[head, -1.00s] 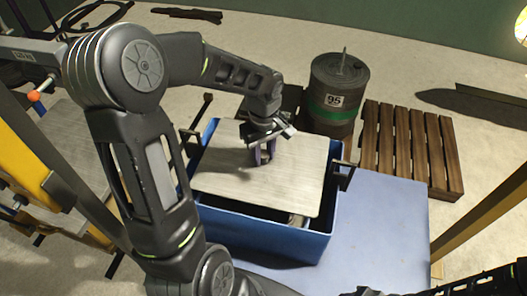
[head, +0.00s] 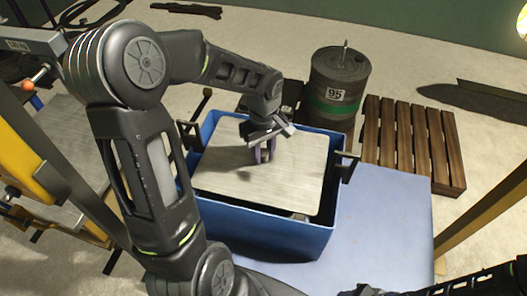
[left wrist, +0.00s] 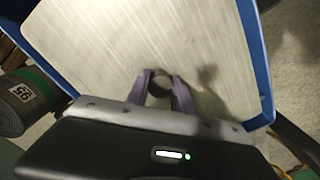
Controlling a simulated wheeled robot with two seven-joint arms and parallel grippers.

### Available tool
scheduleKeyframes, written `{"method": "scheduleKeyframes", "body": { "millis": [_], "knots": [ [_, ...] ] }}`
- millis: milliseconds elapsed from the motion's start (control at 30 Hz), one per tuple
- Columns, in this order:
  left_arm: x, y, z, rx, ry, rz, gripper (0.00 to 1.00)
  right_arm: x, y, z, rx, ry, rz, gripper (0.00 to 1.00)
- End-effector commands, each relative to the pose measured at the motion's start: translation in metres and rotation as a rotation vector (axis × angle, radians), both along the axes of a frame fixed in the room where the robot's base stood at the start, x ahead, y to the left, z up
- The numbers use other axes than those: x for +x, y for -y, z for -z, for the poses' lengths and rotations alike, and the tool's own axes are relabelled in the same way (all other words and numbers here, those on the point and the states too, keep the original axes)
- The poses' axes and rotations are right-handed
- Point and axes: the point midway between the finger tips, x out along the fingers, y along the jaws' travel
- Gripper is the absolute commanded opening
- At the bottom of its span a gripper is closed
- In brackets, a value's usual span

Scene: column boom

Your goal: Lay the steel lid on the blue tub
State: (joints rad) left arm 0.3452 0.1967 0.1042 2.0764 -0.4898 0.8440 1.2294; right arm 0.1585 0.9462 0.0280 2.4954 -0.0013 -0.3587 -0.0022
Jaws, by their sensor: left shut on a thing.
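The steel lid (head: 235,178) is a flat, brushed, pale plate over the mouth of the blue tub (head: 265,232). My left gripper (head: 262,158) is shut on the lid's small upright handle, which shows between its fingers in the left wrist view (left wrist: 160,85). The lid looks roughly level. Blue rim shows behind it and a dark gap shows along its front edge. I cannot tell whether the lid touches the tub. My right arm (head: 450,285) enters at the bottom right; its fingers are not clear.
Dark upright brackets (head: 346,166) stand at the tub's sides. The tub sits on a pale blue table (head: 385,220) with bare room at its right. A barrel marked 95 (head: 338,85) and a wooden pallet (head: 412,145) stand behind. Yellow posts (head: 485,215) flank the scene.

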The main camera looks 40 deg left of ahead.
Motion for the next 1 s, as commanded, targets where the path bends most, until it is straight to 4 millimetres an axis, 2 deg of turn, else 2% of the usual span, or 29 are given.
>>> {"method": "scheduleKeyframes", "body": {
  "millis": [500,533,833,1000],
  "knots": [
    [0.0014,0.0001,0.0074,0.001,0.004,0.001,0.0,0.0,0.0,0.0081,0.0,0.0,0.0,0.36],
    [0.0014,0.0001,0.0072,0.0,0.004,0.001,0.29,0.0,0.0,0.0079,0.0,0.0,0.0,0.36],
    [0.0005,0.0,0.0075,0.001,0.001,0.0,0.53,0.0,0.0,0.0075,0.0,0.0,0.0,0.36],
    [0.0003,0.0,0.0079,0.0,0.001,0.0,0.53,0.0,0.0,0.0075,0.0,0.0,0.0,0.36]
  ]
}}
